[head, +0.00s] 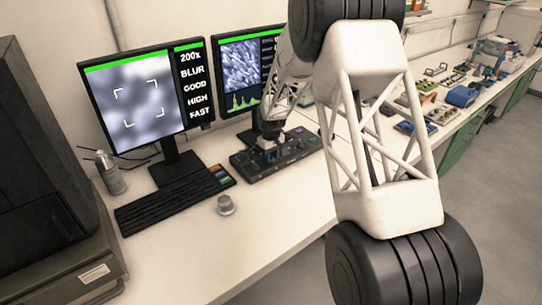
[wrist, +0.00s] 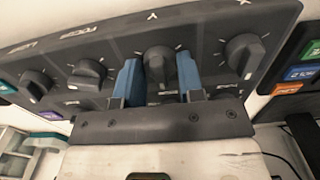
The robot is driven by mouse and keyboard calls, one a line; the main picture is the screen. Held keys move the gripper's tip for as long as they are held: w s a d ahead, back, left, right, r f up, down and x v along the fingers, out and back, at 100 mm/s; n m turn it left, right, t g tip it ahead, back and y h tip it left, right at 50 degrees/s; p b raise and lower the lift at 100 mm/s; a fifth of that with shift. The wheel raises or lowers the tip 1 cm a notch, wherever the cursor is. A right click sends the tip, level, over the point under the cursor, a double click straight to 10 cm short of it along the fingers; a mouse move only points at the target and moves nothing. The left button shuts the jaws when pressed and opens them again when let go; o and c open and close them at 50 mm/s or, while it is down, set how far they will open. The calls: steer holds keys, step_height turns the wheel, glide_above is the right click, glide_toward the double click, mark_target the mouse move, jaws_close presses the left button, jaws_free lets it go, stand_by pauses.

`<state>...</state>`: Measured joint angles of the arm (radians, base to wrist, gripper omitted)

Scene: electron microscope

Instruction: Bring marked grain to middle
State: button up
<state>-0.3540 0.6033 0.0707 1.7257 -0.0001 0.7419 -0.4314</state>
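The left monitor (head: 150,90) shows a blurred grey picture with white corner brackets in it. Its side text reads 200x, BLUR, GOOD, HIGH, FAST. No marked grain can be told in the blur. The dark control panel (head: 262,168) lies on the desk, with my gripper (head: 268,146) down at it. In the wrist view, the blue fingers of my gripper (wrist: 160,80) stand apart on either side of the Y knob (wrist: 159,62); contact cannot be told. The X knob (wrist: 243,55) is to the right, the focus knob (wrist: 89,73) to the left.
The right monitor (head: 242,70), partly behind my arm, shows a textured picture and green graph. A keyboard (head: 168,205) and small round metal item (head: 225,205) are on the desk. Another knob (wrist: 36,86) is at the panel's left in the wrist view.

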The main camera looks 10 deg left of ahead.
steer(key=c, duration=0.4)
steer(key=shift+m, duration=0.4)
steer(key=m, duration=0.3)
steer(key=shift+m, duration=2.5)
steer(key=o, duration=0.9)
steer(key=shift+r, duration=0.15)
